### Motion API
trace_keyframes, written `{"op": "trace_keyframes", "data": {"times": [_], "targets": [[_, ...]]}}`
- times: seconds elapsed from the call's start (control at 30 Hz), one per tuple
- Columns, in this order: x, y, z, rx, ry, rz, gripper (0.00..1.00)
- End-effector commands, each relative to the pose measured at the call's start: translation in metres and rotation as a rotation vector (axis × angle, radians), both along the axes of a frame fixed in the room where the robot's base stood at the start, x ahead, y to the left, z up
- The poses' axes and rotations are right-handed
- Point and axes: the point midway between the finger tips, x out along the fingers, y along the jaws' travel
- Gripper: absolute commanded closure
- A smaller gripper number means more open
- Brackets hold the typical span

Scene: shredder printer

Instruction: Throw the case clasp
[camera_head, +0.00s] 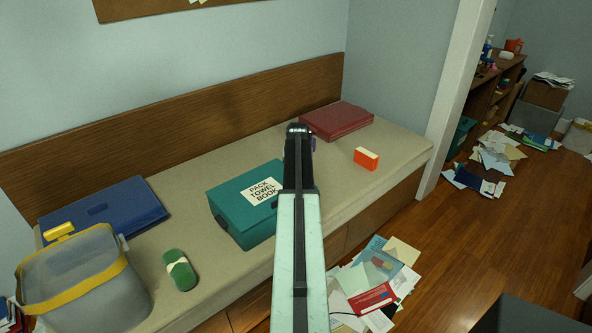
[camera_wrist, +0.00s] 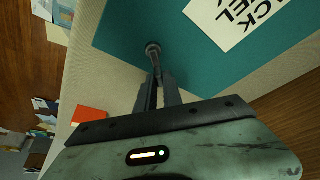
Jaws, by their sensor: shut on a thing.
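A teal case (camera_head: 240,222) with a white label reading "PACK TOWEL BOOK" lies shut on the bench, partly behind my arm. It fills the upper part of the wrist view (camera_wrist: 160,22). A dark clasp lever (camera_wrist: 153,56) with a round end shows at the case's edge. My gripper (camera_wrist: 158,80) is shut on the lever's shank, just outside that edge. In the head view my arm hides the gripper and this end of the case. How far the lever is turned is hard to tell.
On the bench are a blue case (camera_head: 105,212), a clear bin with a yellow rim (camera_head: 85,295), a green item (camera_head: 180,270), a red case (camera_head: 336,120) and an orange box (camera_head: 366,159). Papers (camera_head: 375,280) lie on the floor by the bench.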

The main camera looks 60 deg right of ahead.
Motion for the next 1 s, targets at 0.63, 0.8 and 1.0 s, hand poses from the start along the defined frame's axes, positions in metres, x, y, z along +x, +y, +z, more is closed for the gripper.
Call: {"op": "trace_keyframes", "data": {"times": [0.63,0.8,1.0], "targets": [[-0.015,-0.004,0.000,0.000,0.002,-0.593,1.00],[-0.018,-0.004,0.000,0.000,0.002,-0.712,1.00],[-0.021,-0.003,0.000,0.001,0.001,-0.809,1.00]]}}
